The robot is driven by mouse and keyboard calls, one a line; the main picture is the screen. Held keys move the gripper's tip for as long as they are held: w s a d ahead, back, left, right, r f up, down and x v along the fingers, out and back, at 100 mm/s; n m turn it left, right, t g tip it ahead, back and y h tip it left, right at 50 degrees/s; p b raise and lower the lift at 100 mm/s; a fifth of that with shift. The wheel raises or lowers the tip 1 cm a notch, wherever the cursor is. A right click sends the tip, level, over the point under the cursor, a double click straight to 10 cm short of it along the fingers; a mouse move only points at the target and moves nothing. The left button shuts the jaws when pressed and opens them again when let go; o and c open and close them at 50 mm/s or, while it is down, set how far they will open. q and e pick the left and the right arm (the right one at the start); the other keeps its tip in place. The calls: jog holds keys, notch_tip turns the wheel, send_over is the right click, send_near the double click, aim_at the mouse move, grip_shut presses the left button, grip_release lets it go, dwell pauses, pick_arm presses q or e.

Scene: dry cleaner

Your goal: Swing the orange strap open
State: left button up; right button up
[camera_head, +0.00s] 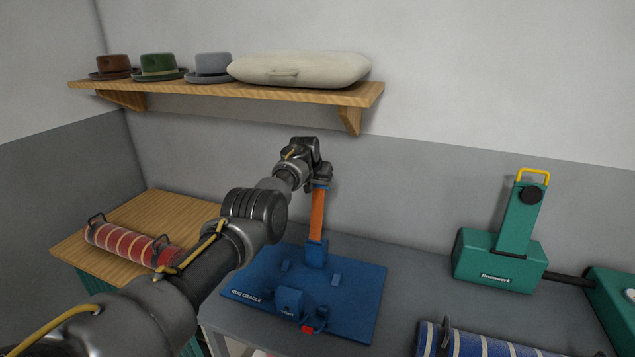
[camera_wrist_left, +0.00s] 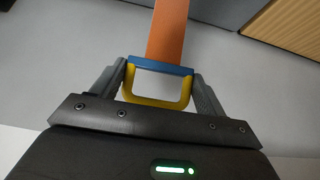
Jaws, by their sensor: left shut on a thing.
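The orange strap (camera_head: 317,213) stands upright from a hinge at the back of the blue rug cradle (camera_head: 362,308). In the left wrist view the strap (camera_wrist_left: 167,32) ends in a blue bar with a yellow handle (camera_wrist_left: 157,90). My left gripper (camera_head: 322,180) is at the strap's top end, and in the left wrist view its two fingers (camera_wrist_left: 158,82) close on the sides of that handle. A blue latch block (camera_head: 290,301) with a red tab (camera_head: 307,329) sits at the cradle's front. My right gripper is in neither view.
A red rolled rug (camera_head: 130,243) lies on the wooden table at left. A blue rolled rug (camera_head: 470,343) lies at the front right. A green steamer (camera_head: 497,260) stands on the grey counter. A shelf (camera_head: 215,89) with hats and a pale bag is above, on the wall.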

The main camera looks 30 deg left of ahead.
pick_arm(q)
jog(key=o, duration=1.1)
jog(key=shift+w+d+r, duration=0.15)
jog(key=shift+w+r, duration=0.05)
jog(key=shift+r, duration=0.2)
jog(key=shift+f, duration=0.1)
jog(key=shift+s+f, duration=0.1)
jog(key=shift+f, duration=0.05)
jog(key=shift+v, duration=0.8)
jog(key=b+v, duration=0.3)
jog(key=v, duration=0.6)
jog(key=shift+s, duration=0.15)
